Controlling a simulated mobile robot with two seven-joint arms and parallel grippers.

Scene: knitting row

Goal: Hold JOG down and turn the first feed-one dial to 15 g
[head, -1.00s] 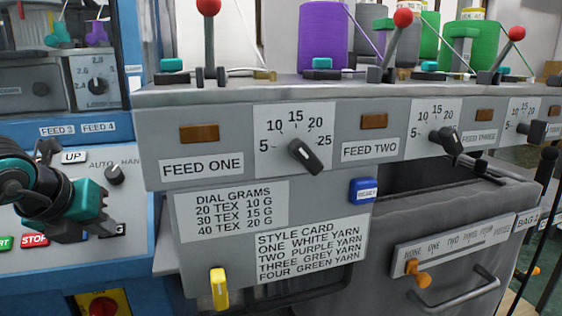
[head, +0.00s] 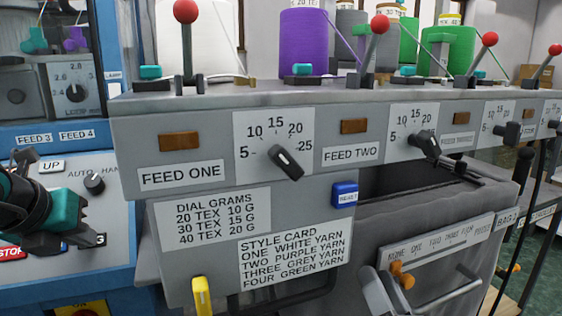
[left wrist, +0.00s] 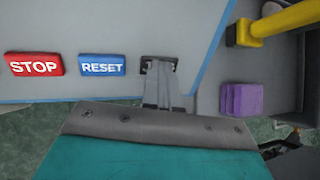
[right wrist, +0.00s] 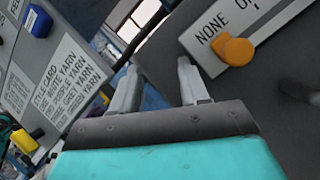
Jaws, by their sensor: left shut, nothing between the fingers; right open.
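The feed-one dial (head: 286,162) is a black knob under a white 5–25 scale (head: 272,140), right of the FEED ONE label. It slants from upper left to lower right; I cannot tell which end is its pointer. My left gripper (left wrist: 162,98) is shut and empty, its fingertips at the control panel right of the blue RESET button (left wrist: 102,64). The JOG button itself is hidden; only the end of a label (head: 99,240) shows beside the gripper in the head view. My right gripper (right wrist: 157,85) is open and empty, below and right of the dial, before the bin front.
A dial-grams card (head: 222,215) and style card (head: 293,260) sit below the dial. A blue button (head: 345,194), yellow lever (head: 202,297), orange selector (head: 402,274) and bin handle (head: 450,292) stick out nearby. Red-knobbed levers (head: 186,12) stand above. The space before the dial is clear.

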